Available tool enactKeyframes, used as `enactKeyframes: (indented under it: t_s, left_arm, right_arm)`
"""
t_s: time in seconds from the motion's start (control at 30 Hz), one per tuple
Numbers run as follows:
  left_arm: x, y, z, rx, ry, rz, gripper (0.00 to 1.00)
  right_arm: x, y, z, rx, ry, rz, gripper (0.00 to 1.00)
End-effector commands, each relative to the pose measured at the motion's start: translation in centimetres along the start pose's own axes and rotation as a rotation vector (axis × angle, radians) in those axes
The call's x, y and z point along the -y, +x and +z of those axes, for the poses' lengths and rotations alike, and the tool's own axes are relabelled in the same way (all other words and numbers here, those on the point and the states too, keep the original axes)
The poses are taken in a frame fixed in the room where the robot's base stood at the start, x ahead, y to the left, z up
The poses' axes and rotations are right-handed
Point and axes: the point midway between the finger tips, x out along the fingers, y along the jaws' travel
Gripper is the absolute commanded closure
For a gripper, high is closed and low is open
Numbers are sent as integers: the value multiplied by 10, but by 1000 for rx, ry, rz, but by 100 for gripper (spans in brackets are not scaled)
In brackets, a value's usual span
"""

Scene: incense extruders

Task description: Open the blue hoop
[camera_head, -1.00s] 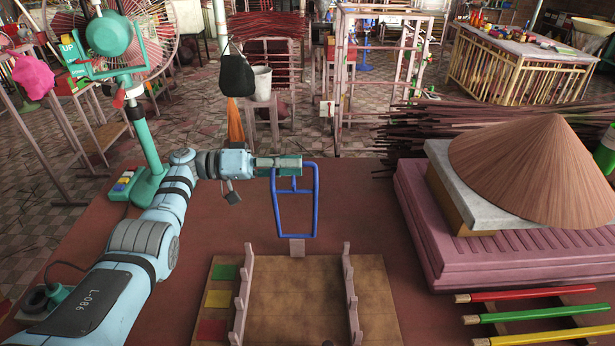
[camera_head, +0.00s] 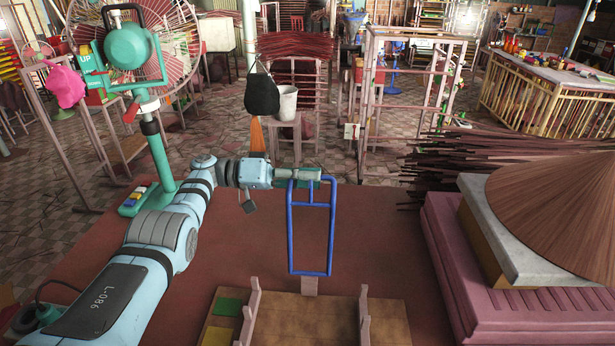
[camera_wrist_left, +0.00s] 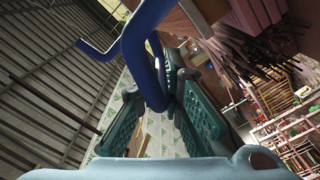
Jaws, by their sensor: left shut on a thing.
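The blue hoop (camera_head: 331,228) is a narrow rectangular frame with a crossbar near its top. In the head view it stands near upright behind the wooden board, its lower end by a small pale block (camera_head: 310,287). My left gripper (camera_head: 300,177) is shut on the top end of the hoop. In the left wrist view, the blue bar (camera_wrist_left: 136,48) runs down between the green ribbed fingers (camera_wrist_left: 172,105). The fingers partly hide where they touch it. My right gripper is not in view.
The wooden board (camera_head: 305,318) with two notched rails and coloured squares lies in front. A pink slatted block (camera_head: 450,270) with a conical hat (camera_head: 550,200) stands to the right. The red tabletop around the hoop is clear.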

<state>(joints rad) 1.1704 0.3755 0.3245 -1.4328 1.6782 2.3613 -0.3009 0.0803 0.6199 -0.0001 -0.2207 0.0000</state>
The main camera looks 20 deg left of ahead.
Motion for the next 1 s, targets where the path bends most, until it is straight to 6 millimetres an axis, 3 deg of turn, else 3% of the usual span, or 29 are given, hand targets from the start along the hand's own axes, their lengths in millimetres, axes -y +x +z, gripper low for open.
enactKeyframes:
  t_s: [0.07, 0.1, 0.2, 0.77, 0.97, 1.0]
  left_arm:
    - [0, 0, 1, 2, -1, 0, 100]
    - [0, 0, 1, 2, -1, 0, 87]
    - [0, 0, 1, 2, -2, 0, 71]
    - [-2, -2, -1, 0, 0, -3, 70]
    - [-31, -2, -28, -4, 9, 0, 70]
    - [-40, -2, -37, -6, 12, 1, 66]
  right_arm:
    - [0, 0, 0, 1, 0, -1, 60]
    - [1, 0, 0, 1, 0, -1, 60]
    - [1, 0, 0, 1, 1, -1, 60]
    - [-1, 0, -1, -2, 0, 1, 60]
    - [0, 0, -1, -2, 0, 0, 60]
    - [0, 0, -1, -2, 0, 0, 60]
